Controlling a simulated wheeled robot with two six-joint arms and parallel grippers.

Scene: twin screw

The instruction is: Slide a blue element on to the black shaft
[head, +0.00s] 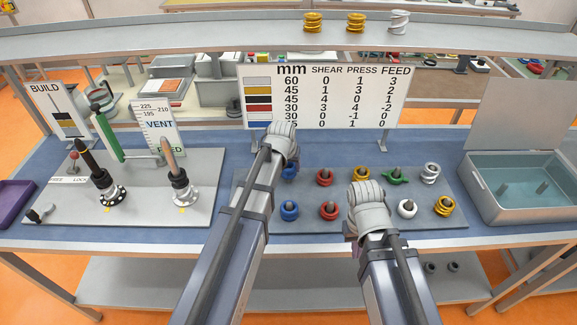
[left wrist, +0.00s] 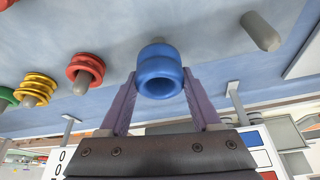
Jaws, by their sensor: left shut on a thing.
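My left gripper (head: 284,150) is shut on a blue element (left wrist: 160,72), a ring pinched between its purple fingers. The blue element also shows in the head view (head: 289,173), at the back left of the grey peg board. No peg tip shows through its open hole; I cannot tell if it is fully clear of the peg behind it. A second blue element (head: 289,211) sits on a front peg. The black shaft (head: 91,164) stands tilted on the grey panel at the left, and no blue element is on it. My right gripper (head: 362,240) is over the board, its fingers mostly hidden.
The peg board (head: 463,222) also holds red, green, white and yellow elements. A lighter brown-tipped shaft (head: 168,155) stands right of the black one, with a green lever (head: 108,130) between them. A grey open bin (head: 520,210) is at the right, a number chart (head: 345,95) behind.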

